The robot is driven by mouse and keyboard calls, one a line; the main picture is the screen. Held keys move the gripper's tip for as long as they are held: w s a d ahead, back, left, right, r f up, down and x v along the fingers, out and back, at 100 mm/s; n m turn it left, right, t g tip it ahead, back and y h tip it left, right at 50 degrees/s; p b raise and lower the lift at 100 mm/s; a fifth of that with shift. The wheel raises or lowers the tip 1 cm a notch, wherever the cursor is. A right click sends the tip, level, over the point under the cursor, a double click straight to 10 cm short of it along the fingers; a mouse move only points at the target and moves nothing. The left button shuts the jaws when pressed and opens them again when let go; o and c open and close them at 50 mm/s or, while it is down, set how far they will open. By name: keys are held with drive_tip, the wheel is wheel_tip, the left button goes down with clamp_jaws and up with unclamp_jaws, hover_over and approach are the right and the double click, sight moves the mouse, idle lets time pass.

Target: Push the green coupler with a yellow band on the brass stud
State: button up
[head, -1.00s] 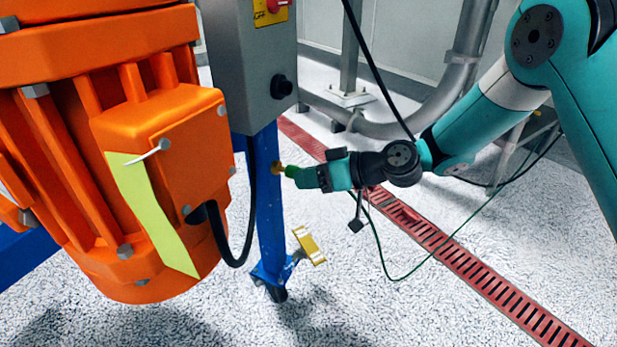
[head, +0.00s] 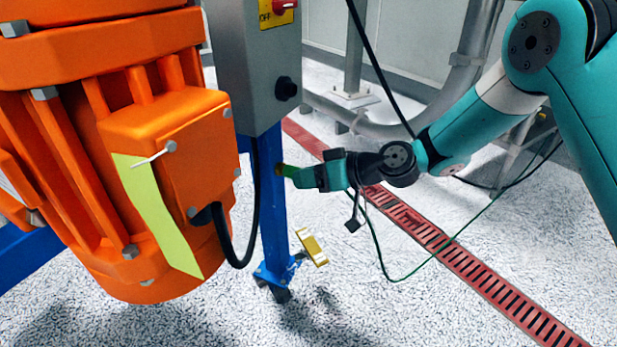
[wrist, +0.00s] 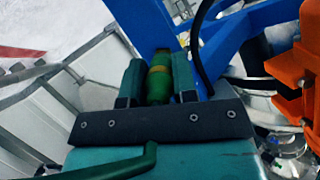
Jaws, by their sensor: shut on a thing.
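The green coupler (wrist: 157,84) with its yellow band (wrist: 161,69) is between the two teal fingers of my gripper (wrist: 158,78), which is shut on it. In the head view my gripper (head: 297,174) points left at the blue leg (head: 270,205), with a little of the coupler's green showing at its tip. The brass stud (head: 279,169) is a small yellowish spot on the leg, right at the coupler's front end. The coupler appears to meet the stud, but I cannot tell whether it is seated around it.
A grey control box (head: 251,75) sits above the stud on the leg. A large orange motor (head: 170,150) fills the left. A black cable (head: 252,205) hangs beside the leg. A yellow foot pedal (head: 312,247) is low down. A red floor grating (head: 440,240) runs across open floor.

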drive_tip(key=shift+w+a, duration=0.1)
drive_tip(key=shift+a, duration=0.15)
drive_tip(key=o, duration=1)
drive_tip(key=p+v, duration=0.5)
drive_tip(key=v, duration=1.2)
drive_tip(key=s+a+r+g+h+p, duration=0.1)
drive_tip(key=s+r+g+h, duration=0.1)
drive_tip(key=s+r, duration=0.3)
drive_tip(key=s+a+r+g+h, duration=0.2)
drive_tip(key=s+r+h, duration=0.15)
drive_tip(key=s, duration=0.45)
drive_tip(key=s+d+r+m+h, duration=0.1)
drive_tip(key=s, duration=0.3)
drive_tip(key=s+d+r+m+h+p, duration=0.1)
drive_tip(key=s+d+r, duration=0.1)
drive_tip(key=s, duration=0.2)
drive_tip(key=s+d+r+m+h, duration=0.1)
drive_tip(key=s+d+h, duration=0.1)
drive_tip(key=s, duration=0.2)
drive_tip(key=shift+s+d+r, duration=0.15)
drive_tip(key=shift+s+r, duration=0.05)
drive_tip(key=shift+s, duration=0.1)
drive_tip(key=shift+o, duration=0.3)
wheel_tip(320, 180, up, 37)
drive_tip(key=p, duration=3.7)
drive_tip(key=shift+w+p, duration=0.2)
drive_tip(key=shift+p, duration=0.15)
